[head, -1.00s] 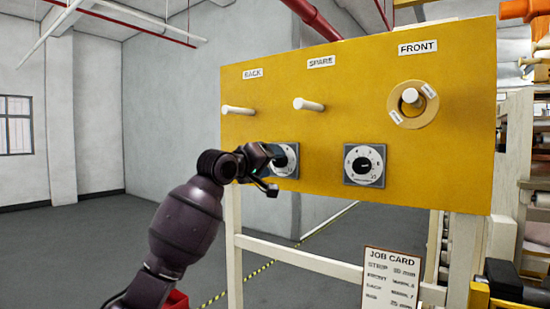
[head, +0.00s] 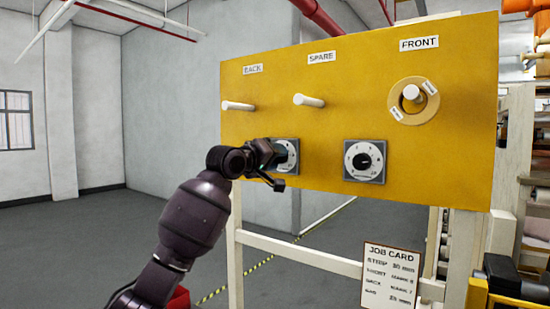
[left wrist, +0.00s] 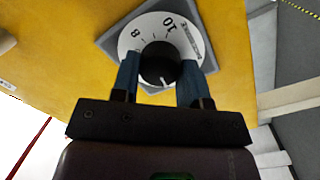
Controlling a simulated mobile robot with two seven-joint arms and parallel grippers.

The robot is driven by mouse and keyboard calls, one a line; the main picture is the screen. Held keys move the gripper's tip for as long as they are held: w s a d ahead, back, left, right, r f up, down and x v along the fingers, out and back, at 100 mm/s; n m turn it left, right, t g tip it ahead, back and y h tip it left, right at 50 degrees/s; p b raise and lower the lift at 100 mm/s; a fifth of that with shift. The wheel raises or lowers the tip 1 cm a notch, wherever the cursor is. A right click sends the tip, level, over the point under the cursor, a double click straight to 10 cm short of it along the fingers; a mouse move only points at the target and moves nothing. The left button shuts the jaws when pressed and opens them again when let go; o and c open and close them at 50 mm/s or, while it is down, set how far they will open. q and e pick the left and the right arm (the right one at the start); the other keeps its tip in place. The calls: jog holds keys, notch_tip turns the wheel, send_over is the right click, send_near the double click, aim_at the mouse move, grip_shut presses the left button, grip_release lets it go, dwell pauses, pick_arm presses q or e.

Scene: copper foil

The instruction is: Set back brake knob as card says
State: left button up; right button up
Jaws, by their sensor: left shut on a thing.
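The back brake knob (left wrist: 160,62) is black and round, on a white numbered dial (left wrist: 133,38) with a grey square plate. 10 and 8 are readable on the dial; the knob's pointer is hard to make out. My left gripper (left wrist: 159,72) is shut on the knob, one blue finger on each side. In the head view my left gripper (head: 278,156) covers much of this dial plate (head: 294,168), below the BACK label (head: 252,69). The job card (head: 391,275) hangs low at right; its back line seems to end in 7, but the print is small. My right gripper is out of view.
The yellow panel (head: 340,120) also carries a second dial knob (head: 362,161), two white pegs (head: 238,106) (head: 308,101) and a ringed peg under FRONT (head: 413,93). A pale frame (head: 300,262) stands below. Open floor (head: 80,240) lies left.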

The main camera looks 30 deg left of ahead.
pick_arm(q)
jog(key=m+y, duration=0.1)
jog(key=m, duration=0.7)
jog(key=m+y, duration=0.1)
jog(key=m, duration=0.7)
jog(key=m+y, duration=0.1)
jog(key=m, duration=0.7)
jog(key=shift+d+m+g, duration=0.3)
jog(key=shift+d, duration=0.05)
dwell(0.8)
jog(key=o, duration=0.9)
jog(key=s+b, duration=0.1)
jog(key=s, duration=0.2)
jog(key=s+b, duration=0.1)
jog(key=s, duration=0.3)
jog(key=s+b, duration=0.1)
jog(key=s, duration=0.2)
jog(key=shift+s+d+r, duration=0.25)
jog(key=shift+s+r, duration=0.15)
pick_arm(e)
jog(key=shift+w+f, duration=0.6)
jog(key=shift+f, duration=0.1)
